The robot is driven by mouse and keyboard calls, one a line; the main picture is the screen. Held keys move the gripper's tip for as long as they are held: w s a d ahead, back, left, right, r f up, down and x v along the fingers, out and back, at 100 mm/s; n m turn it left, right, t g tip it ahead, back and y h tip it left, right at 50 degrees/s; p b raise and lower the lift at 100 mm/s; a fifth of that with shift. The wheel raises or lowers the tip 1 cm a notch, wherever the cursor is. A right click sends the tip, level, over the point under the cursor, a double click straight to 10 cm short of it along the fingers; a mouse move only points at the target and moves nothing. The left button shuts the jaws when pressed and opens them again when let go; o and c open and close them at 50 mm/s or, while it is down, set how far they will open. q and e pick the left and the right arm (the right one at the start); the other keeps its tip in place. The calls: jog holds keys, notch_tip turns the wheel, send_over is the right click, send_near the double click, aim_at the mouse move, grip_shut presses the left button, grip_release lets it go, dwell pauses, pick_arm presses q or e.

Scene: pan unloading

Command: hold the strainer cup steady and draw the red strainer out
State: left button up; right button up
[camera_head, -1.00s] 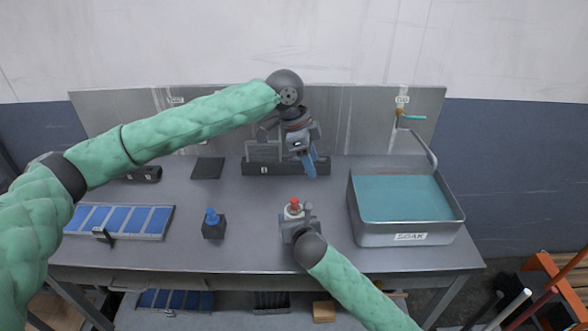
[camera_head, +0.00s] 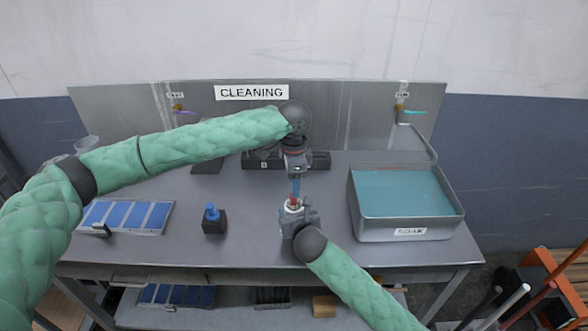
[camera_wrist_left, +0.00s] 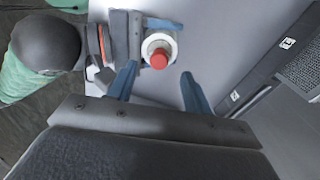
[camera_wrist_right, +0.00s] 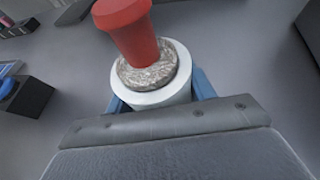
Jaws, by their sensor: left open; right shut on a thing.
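The red strainer (camera_wrist_right: 132,25) stands upright in the white strainer cup (camera_wrist_right: 165,95), with a rough grey-brown top around its stem. In the left wrist view the red knob (camera_wrist_left: 159,58) sits above the white cup (camera_wrist_left: 154,42). My right gripper (camera_head: 291,212) is shut on the cup, its blue fingers on both sides of it. My left gripper (camera_wrist_left: 157,85) is open and points down above the red strainer, with its fingers apart and nothing between them. The strainer's lower part is hidden inside the cup.
A metal sink marked SOAK (camera_head: 408,232) holds teal liquid at the right. A dark block with a blue-topped piece (camera_head: 213,220) and a blue-panelled tray (camera_head: 127,216) stand at the left. A dark rack (camera_head: 318,160) is at the back.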

aim_at(294, 205)
pick_arm(q)
jog(key=shift+f, duration=2.75)
grip_shut()
